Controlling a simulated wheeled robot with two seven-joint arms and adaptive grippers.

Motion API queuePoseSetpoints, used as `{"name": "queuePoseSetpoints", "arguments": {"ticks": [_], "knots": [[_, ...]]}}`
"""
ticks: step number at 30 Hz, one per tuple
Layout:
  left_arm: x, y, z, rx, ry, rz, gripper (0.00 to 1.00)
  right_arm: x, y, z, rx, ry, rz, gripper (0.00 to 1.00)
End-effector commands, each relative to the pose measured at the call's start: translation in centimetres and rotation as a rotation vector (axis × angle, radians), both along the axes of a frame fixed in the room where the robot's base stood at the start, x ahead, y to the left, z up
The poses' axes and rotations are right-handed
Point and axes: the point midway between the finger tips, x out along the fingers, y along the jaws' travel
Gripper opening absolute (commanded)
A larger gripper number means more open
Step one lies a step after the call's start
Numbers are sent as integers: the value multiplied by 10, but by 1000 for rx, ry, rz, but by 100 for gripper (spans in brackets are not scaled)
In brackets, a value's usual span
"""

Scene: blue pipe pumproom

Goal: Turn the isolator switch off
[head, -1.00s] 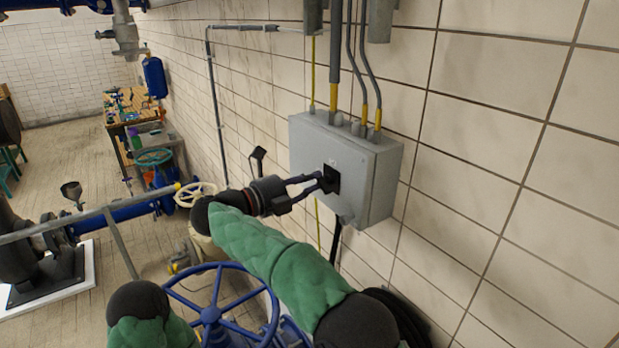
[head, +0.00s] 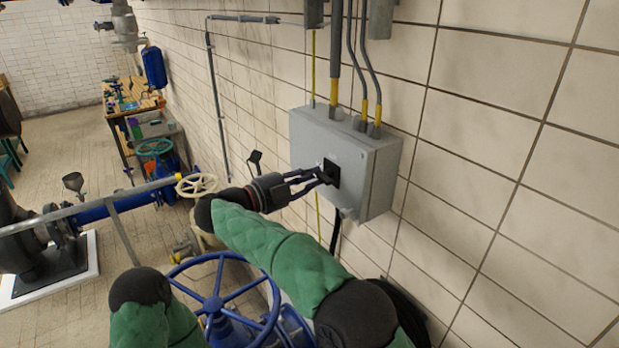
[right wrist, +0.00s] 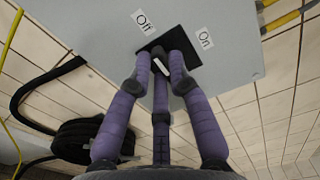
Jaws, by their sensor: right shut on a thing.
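The isolator switch is a grey box (head: 365,185) on the tiled wall, with a black switch plate (head: 333,168) on its front. In the right wrist view the black plate (right wrist: 187,42) sits between an "Off" label (right wrist: 143,21) at upper left and an "On" label (right wrist: 205,38) at upper right. My right gripper (head: 322,175) reaches the plate from the left and is shut on the switch handle (right wrist: 159,67). The fingers cover most of the handle; only a pale mark shows between them, so I cannot tell its exact position. My left gripper is out of view.
Several cables (head: 350,70) enter the box from above. A blue handwheel (head: 215,303) stands below my right arm, and a smaller cream handwheel (head: 196,186) is left of my gripper. A grey rail (head: 80,208) crosses at left. Tiled wall right of the box is clear.

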Motion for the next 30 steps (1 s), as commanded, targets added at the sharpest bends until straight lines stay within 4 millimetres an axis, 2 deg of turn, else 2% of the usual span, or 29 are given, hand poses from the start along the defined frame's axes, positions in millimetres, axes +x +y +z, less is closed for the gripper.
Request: {"name": "queuePoseSetpoints", "arguments": {"ticks": [6,7,9,20,30], "knots": [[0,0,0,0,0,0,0,0,0,0,0,0,0,0],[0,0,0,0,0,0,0,0,0,-1,0,0,0,28],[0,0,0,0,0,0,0,0,0,0,0,0,0,44],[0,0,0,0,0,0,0,-1,2,0,1,-1,1,44],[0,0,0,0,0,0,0,-28,40,-1,0,-1,2,44]]}}
